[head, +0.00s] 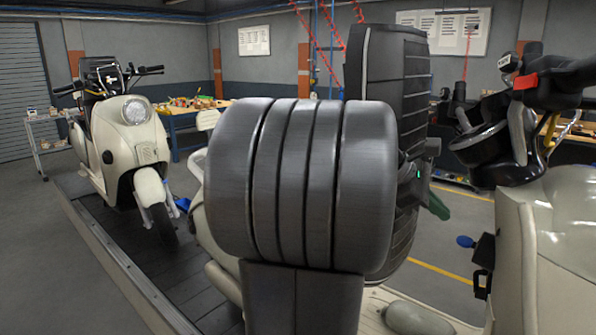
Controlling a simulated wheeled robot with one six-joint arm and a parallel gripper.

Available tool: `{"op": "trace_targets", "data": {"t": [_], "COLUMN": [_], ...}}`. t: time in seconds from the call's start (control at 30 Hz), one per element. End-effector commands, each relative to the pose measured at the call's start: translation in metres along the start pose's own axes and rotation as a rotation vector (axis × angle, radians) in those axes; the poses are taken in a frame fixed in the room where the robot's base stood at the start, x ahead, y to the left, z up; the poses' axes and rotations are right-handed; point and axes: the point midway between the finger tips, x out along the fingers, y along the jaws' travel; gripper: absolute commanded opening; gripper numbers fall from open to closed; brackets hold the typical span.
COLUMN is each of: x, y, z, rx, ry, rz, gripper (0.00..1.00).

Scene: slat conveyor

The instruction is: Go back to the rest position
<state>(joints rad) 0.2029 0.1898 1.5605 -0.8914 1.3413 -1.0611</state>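My own dark ribbed arm fills the middle of the head view and blocks much of the scene behind it. What looks like part of my gripper (418,170), dark with a small green light, shows at the arm's right edge. Its fingers are not clearly visible, so I cannot tell whether it is open or shut. A small green piece (438,204) shows just below it; I cannot tell whether the two touch.
A cream scooter (136,125) stands on the slat conveyor (185,275) at left. Another cream scooter (560,240) is close at right, its handlebar (570,78) near my arm. A workbench (187,112) and a trolley (45,135) stand behind. Grey floor shows between arm and right scooter.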

Motion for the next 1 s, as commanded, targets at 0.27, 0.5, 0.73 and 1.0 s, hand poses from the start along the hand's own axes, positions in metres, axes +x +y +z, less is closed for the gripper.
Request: {"op": "trace_targets", "data": {"t": [0.27, 0.5, 0.73, 1.0], "x": [0.035, 0.046, 0.046, 0.045], "y": [-0.002, 0.0, 0.0, -0.001], "z": [-0.005, -0.004, -0.004, -0.008], "rx": [0.003, 0.0, 0.0, 0.014], "ry": [-0.001, -0.001, -0.001, 0.02], "rz": [-0.002, -0.001, 0.0, 0.007], "gripper": [0.0, 0.0, 0.0, 0.0]}}
